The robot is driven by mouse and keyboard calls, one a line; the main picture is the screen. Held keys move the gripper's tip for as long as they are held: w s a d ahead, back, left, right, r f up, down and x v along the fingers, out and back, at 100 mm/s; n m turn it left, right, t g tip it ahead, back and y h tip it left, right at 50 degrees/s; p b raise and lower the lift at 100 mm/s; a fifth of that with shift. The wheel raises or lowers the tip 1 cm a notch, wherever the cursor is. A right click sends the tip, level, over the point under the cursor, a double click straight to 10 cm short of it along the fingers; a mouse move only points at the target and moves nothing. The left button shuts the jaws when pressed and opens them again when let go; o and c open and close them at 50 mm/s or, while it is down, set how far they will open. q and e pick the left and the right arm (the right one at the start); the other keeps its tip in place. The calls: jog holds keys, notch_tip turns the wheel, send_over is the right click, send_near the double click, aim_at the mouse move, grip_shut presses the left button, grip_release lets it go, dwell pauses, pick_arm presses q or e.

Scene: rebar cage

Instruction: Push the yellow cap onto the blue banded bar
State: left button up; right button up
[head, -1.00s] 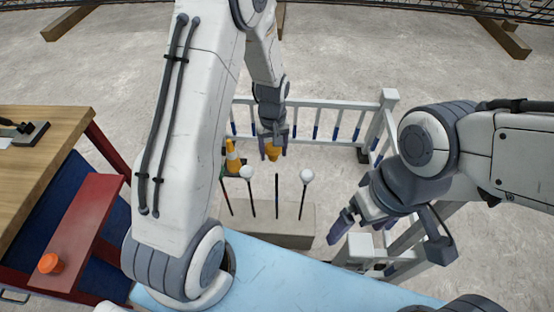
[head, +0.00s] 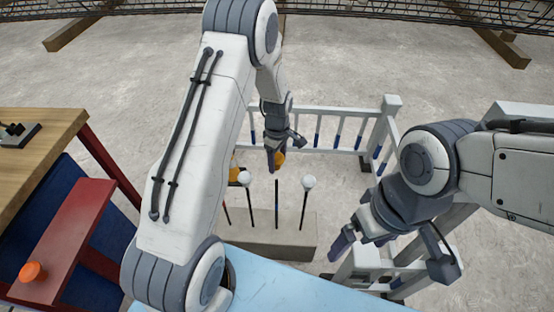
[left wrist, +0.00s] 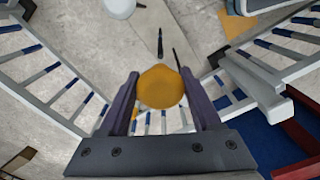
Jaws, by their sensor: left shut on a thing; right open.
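The yellow cap (head: 280,158) is in my left gripper (head: 275,164), above and behind the bars in the head view. In the left wrist view the cap (left wrist: 160,87) sits between the two fingers of my left gripper (left wrist: 162,92), which is shut on it. A bare upright bar (head: 277,205) stands in a concrete block (head: 270,240), below the cap in the picture. In the left wrist view a bar with a dark blue band (left wrist: 160,42) shows beyond the cap, apart from it. My right gripper (head: 390,250) is open and empty, right of the block.
Two bars carry white caps, left (head: 245,178) and right (head: 308,183) of the bare bar. A shorter bar (head: 226,213) is at far left. A white railing (head: 340,105) stands behind. An orange cap (head: 33,271) sits on a red shelf (head: 65,235) at left.

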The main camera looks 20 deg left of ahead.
pick_arm(q)
jog(key=shift+f+b, duration=1.75)
jog(key=shift+f, duration=1.15)
jog(key=shift+p, duration=0.35)
jog(key=shift+f+b, duration=1.7)
jog(key=shift+f, duration=0.9)
jog(key=o, duration=1.4)
jog(key=shift+r, duration=0.15)
